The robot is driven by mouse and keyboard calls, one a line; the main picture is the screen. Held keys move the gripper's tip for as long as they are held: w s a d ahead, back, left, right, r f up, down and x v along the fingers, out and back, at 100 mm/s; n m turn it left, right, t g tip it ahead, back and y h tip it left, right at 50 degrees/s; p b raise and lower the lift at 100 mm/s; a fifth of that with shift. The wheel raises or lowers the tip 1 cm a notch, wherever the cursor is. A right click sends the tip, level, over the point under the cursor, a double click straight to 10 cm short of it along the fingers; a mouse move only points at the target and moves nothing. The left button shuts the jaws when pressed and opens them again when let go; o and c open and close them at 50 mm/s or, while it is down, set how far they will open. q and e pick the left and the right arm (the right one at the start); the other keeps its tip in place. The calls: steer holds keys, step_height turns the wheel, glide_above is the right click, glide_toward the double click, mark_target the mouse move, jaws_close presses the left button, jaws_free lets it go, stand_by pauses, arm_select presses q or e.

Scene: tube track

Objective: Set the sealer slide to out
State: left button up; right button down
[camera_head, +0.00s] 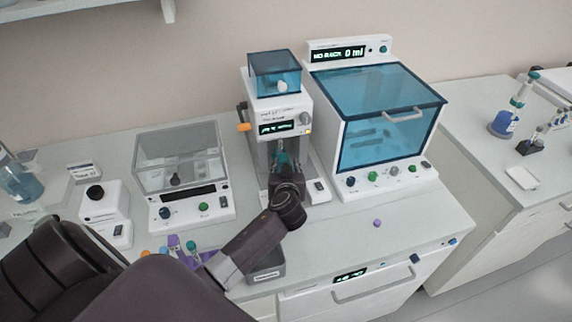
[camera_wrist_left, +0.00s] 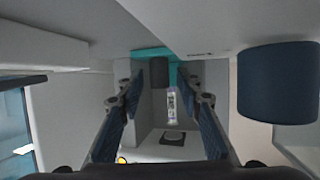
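The sealer, which I take to be the tall white machine (camera_head: 285,108) with a blue clear box on top, stands at the middle of the bench. A teal part, seemingly its slide (camera_head: 279,158), shows in its front bay, partly hidden by my left gripper (camera_head: 284,168). In the left wrist view a teal piece (camera_wrist_left: 148,52) with a dark knob (camera_wrist_left: 158,71) lies just ahead of my two fingers. The fingers (camera_wrist_left: 158,108) are apart, with nothing clearly gripped. Whether the knob touches a finger I cannot tell. My right gripper is not in view.
A blue-lidded machine (camera_head: 385,110) stands close on the right. A grey clear-lidded box (camera_head: 180,160) stands on the left. An orange handle (camera_head: 243,127) sticks out from the sealer's left side. Coloured tubes (camera_head: 180,247) and a grey tray (camera_head: 268,269) lie near the front edge.

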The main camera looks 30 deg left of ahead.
arm_select(q)
steer(key=shift+c, duration=0.2)
jaws_close()
steer(key=shift+s+d, duration=0.1)
steer(key=shift+s+d+f, duration=0.15)
steer(key=shift+d, duration=0.1)
steer(key=s+d+b, duration=0.1)
steer(key=s+d, duration=0.2)
steer(key=d, duration=0.1)
steer(key=s+d+b, duration=0.1)
steer(key=s+d, duration=0.3)
steer(key=shift+s+d, duration=0.1)
steer(key=shift+d, duration=0.1)
